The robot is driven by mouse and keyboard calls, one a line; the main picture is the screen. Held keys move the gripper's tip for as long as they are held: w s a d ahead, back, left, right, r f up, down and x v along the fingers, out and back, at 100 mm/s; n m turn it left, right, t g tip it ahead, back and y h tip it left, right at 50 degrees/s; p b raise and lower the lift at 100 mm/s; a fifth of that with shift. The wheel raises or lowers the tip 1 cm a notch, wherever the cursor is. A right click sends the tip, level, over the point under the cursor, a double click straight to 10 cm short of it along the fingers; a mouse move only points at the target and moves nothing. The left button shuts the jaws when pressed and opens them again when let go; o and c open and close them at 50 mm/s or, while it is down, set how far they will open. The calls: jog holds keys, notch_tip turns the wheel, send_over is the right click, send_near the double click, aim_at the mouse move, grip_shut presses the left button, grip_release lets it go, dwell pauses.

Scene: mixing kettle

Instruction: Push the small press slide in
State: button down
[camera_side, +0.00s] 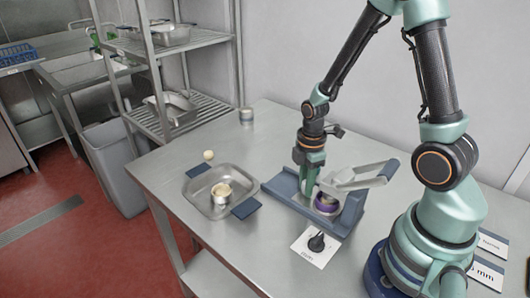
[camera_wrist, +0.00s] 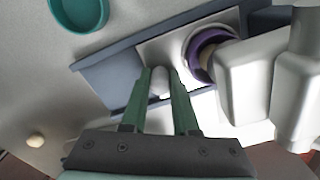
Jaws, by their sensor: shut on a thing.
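The small press (camera_side: 349,180) stands on the metal table, with a long blue-grey base and a pale lever arm; it also shows in the wrist view (camera_wrist: 255,85). Its pale slide (camera_wrist: 160,48) lies on the base, beside a purple ring-shaped part (camera_wrist: 194,62) partly under the white press body. The purple part also shows in the side view (camera_side: 326,204). My gripper (camera_side: 308,188) points down at the base. In the wrist view its green fingers (camera_wrist: 162,82) are shut on the slide's small pale handle (camera_wrist: 161,84). The fingers hide part of it.
A metal tray (camera_side: 190,207) holding a cup (camera_side: 221,192) stands left of the press. A pale ball (camera_side: 208,155) and a tin (camera_side: 246,116) stand behind. A dark knob-like item (camera_side: 316,242) sits on a white card in front. A teal round dish (camera_wrist: 78,12) shows in the wrist view.

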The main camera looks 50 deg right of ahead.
jog(key=shift+s, duration=0.7)
jog(key=c, duration=0.9)
grip_release()
jog(key=shift+c, duration=0.2)
jog(key=shift+r, duration=0.1)
notch_tip(320, 180, up, 12)
jog(key=shift+a, duration=0.1)
jog(key=a+r+m+t, duration=0.5)
jog(key=r+m, duration=0.5)
jog(key=m, duration=0.2)
jog(key=shift+s+a+r+m+t, duration=0.3)
jog(key=shift+a+r, duration=0.05)
jog(key=shift+a, duration=0.55)
